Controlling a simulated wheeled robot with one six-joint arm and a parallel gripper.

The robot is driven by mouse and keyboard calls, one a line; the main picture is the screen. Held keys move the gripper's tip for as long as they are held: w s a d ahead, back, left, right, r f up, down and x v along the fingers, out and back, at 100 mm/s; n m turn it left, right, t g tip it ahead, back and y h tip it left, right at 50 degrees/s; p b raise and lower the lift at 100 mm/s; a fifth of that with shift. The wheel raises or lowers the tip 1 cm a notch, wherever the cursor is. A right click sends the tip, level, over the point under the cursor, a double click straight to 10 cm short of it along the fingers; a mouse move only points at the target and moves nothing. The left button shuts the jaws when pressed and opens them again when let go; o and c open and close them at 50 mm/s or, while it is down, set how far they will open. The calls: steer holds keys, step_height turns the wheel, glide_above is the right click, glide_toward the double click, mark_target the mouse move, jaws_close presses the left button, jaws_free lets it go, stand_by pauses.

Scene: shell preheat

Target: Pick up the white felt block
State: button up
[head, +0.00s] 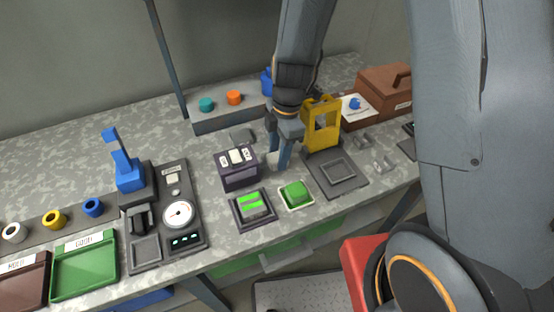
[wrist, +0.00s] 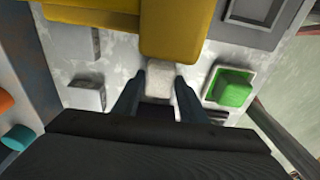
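The white felt block (wrist: 160,80) shows in the wrist view as a small pale block on the mottled grey bench top, between the tips of my gripper's two fingers. My gripper (wrist: 160,84) is open, with one finger on each side of the block. I cannot tell whether either finger touches it. In the head view my gripper (head: 282,164) points down at the bench, left of the yellow press (head: 322,128). The block is mostly hidden by the fingers there.
The yellow press stands close beyond the block in the wrist view (wrist: 172,30). A grey block (wrist: 87,95) stands left of my fingers.

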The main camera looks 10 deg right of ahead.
steer(key=c, duration=0.6)
steer(key=shift+c, duration=0.2)
step_height(320, 180, up, 10)
steer(key=b, duration=0.1)
steer(key=shift+b, duration=0.3)
